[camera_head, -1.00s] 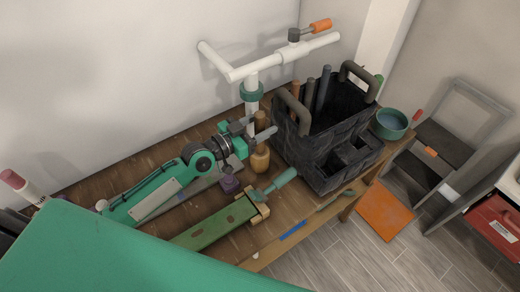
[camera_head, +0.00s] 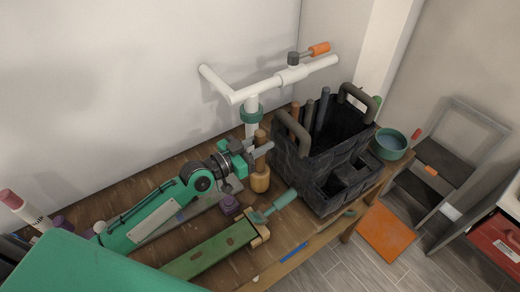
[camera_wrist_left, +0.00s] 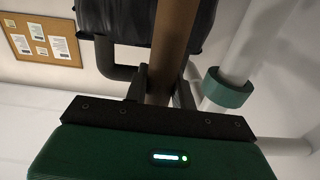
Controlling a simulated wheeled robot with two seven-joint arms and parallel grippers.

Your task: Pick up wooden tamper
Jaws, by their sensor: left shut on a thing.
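My left gripper (camera_head: 257,150) reaches in from the left and is shut on the handle. In the left wrist view the brown handle (camera_wrist_left: 172,45) runs up between the two dark fingers (camera_wrist_left: 160,88). The base is out of the wrist view. I cannot tell whether the base touches the bench. My right gripper is not in view.
A black basket (camera_head: 318,165) with grey handles stands close right of the tamper. A white pipe stand (camera_head: 251,105) rises behind. A teal bowl (camera_head: 391,143) sits at the right.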

